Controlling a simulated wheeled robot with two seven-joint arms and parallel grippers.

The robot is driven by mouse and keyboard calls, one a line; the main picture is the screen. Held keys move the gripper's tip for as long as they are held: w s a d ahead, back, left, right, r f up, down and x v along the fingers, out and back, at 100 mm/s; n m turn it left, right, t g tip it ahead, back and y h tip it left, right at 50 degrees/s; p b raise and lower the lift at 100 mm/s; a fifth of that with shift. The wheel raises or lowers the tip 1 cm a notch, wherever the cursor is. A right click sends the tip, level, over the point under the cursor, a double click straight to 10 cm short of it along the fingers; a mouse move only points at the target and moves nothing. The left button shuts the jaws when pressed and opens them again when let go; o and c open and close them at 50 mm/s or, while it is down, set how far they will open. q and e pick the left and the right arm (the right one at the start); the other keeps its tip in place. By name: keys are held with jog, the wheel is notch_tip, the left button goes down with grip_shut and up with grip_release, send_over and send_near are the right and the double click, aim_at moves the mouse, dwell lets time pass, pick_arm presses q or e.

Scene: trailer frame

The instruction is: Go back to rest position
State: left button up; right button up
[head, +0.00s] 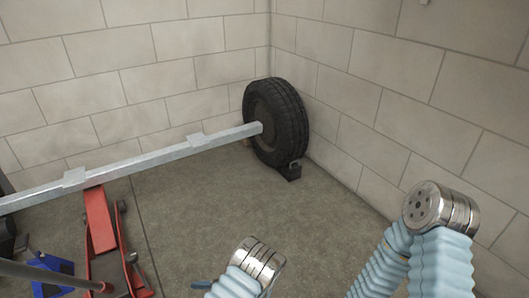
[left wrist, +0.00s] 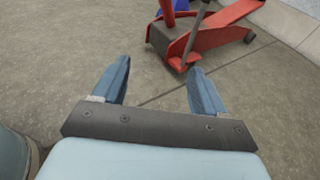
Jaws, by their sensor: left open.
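My left gripper (left wrist: 158,92) shows in the left wrist view, with two blue fingers spread apart and nothing between them. Bare floor shows between and past its fingers, and a red floor jack (left wrist: 212,35) is beyond the fingertips at the upper right. In the head view, my left arm is at the bottom middle and its gripper is almost wholly hidden below the frame edge. My right arm is bent at the lower right, and its gripper is out of view.
The red jack (head: 104,225) is under the beam. A blue object (head: 54,272) lies at the lower left. Middle floor is clear.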

pick_arm(q)
jog(key=s+d+f+n+g+h, duration=0.1)
jog(key=s+f+n+g+h, duration=0.3)
jog(key=s, duration=0.3)
jog(key=s+d+f+n+g+h, duration=0.2)
jog(key=s+n+g+h, duration=0.1)
jog(key=s+h, duration=0.4)
jog(key=s+d+r+n+t+h+p, duration=0.1)
jog(key=s+d+r+n+t+h, duration=0.3)
jog(key=d+n+h, duration=0.45)
jog(key=w+a+r+n+t, duration=0.1)
jog(key=w+r+n+t, duration=0.1)
jog(key=r+n, duration=0.3)
jog(key=shift+w+a+t, duration=0.2)
jog(key=shift+w+t, duration=0.2)
jog(key=shift+w, duration=0.5)
